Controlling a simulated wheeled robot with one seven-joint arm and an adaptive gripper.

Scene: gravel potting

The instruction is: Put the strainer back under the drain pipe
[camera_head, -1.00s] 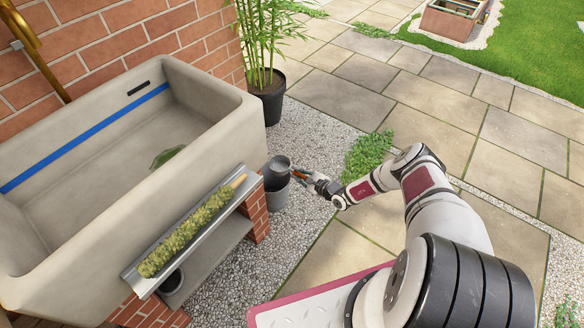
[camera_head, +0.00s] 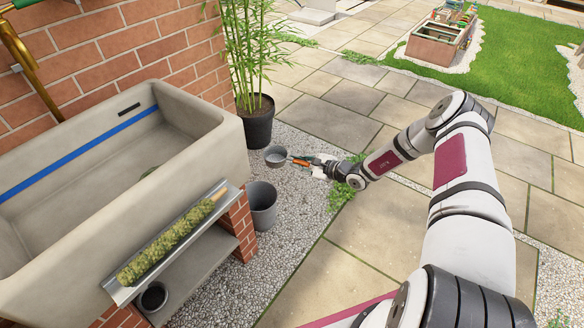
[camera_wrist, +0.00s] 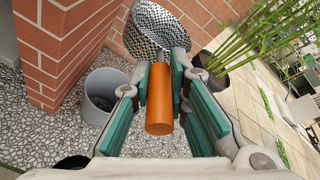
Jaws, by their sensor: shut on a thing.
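The strainer (camera_head: 276,157), a metal bowl with an orange handle, is in my gripper (camera_head: 308,162). It hangs over the gravel, apart from the grey bucket. In the wrist view its perforated bowl (camera_wrist: 156,30) shows beyond the fingers, and my gripper (camera_wrist: 160,78) is shut on its orange handle (camera_wrist: 159,105). The stone sink (camera_head: 190,110) stands at left on brick supports. I cannot make out the drain pipe in either view.
The grey bucket (camera_head: 262,204) stands on gravel beside the brick pier (camera_head: 241,228). A dark round container (camera_head: 153,297) is under the sink. A potted bamboo (camera_head: 257,122) stands behind. A metal trough (camera_head: 172,244) with a mossy pole runs along the sink front.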

